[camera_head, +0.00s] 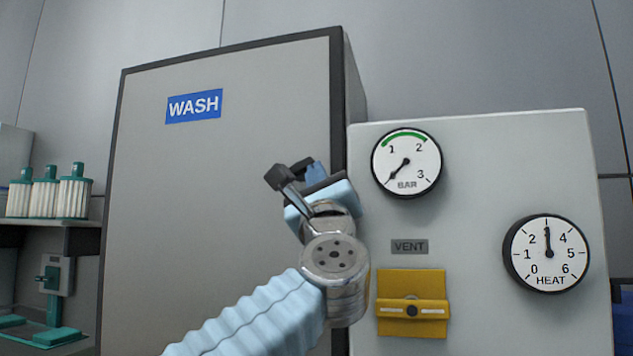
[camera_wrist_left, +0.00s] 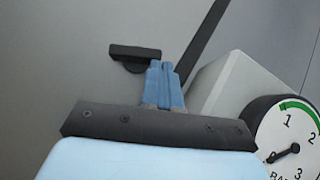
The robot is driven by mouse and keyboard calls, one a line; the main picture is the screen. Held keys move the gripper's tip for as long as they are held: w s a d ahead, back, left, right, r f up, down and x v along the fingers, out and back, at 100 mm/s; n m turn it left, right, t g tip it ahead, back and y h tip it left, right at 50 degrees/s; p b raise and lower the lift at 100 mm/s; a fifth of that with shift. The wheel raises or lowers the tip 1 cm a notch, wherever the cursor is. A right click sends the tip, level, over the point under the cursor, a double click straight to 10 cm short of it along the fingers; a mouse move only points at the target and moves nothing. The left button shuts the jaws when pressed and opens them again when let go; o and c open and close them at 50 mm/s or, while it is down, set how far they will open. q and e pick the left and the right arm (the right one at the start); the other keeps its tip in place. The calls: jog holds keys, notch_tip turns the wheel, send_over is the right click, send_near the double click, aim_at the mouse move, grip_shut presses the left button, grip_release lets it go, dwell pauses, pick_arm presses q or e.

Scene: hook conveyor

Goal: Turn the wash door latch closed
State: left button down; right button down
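The wash door (camera_head: 220,190) is a large grey panel with a dark frame and a blue WASH label (camera_head: 194,106); it looks closed in its frame. Its latch (camera_head: 279,178) is a dark handle near the door's right edge, partly hidden by my left gripper. The latch (camera_wrist_left: 134,52) also shows in the left wrist view as a short dark bar lying crosswise. My left gripper (camera_head: 316,171) is at the latch's right side. In the left wrist view its blue fingers (camera_wrist_left: 163,82) are together, tips close to the bar's right end; contact cannot be told. My right gripper is out of view.
Right of the door stands a grey panel (camera_head: 470,200) with a BAR gauge (camera_head: 406,163), a HEAT gauge (camera_head: 546,253) and a yellow vent knob (camera_head: 412,310). A shelf (camera_head: 45,222) with white-and-teal cartridges (camera_head: 74,192) is at the far left.

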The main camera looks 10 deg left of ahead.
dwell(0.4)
